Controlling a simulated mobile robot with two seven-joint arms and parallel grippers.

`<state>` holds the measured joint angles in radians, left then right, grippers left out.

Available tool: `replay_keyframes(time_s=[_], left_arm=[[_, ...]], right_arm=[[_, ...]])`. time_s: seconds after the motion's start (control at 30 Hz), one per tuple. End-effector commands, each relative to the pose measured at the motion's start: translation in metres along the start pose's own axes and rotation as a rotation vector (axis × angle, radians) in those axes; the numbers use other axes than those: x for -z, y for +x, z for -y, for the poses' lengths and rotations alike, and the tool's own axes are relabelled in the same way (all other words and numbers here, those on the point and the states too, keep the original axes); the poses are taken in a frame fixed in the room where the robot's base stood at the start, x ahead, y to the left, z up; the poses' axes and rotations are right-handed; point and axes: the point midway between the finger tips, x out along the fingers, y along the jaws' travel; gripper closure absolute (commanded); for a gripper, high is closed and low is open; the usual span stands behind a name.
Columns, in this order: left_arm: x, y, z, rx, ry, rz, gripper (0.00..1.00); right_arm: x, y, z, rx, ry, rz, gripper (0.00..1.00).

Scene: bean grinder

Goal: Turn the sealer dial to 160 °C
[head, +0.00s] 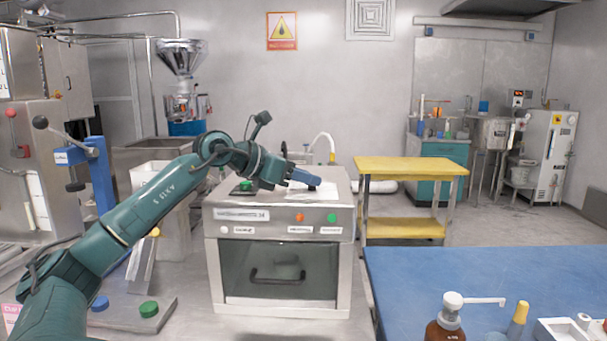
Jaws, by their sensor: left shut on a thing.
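A steel machine (280,222), which I take to be the sealer, stands in the middle with a dark window and handle in front. A light plate with markings (326,191) lies on its top. My left gripper (313,181) reaches in from the left over this top, its blue fingers down at the plate. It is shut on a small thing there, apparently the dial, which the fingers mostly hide. I cannot read any temperature marks. My right gripper is not in view.
An orange button (299,217) and a green button (332,218) sit on the machine's front. A yellow-topped cart (410,167) stands to its right. A blue table (480,275) with a brown pump bottle (445,328) fills the lower right. Floor shows between cart and back wall.

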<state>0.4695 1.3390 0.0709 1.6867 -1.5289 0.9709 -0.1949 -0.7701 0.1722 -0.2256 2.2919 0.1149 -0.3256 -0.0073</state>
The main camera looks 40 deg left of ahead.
Motion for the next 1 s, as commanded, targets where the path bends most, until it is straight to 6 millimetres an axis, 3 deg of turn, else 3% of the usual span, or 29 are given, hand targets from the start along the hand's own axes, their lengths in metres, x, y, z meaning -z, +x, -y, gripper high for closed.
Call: replay_keyframes(time_s=[0.5, 1.0], left_arm=[[-0.004, 0.0, -0.007, 0.275, 0.11, 0.001, 0.89], [0.0, 0.001, -0.008, 0.317, 0.133, -0.002, 0.89]], right_arm=[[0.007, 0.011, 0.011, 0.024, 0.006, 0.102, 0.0], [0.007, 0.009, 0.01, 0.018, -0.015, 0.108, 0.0]])
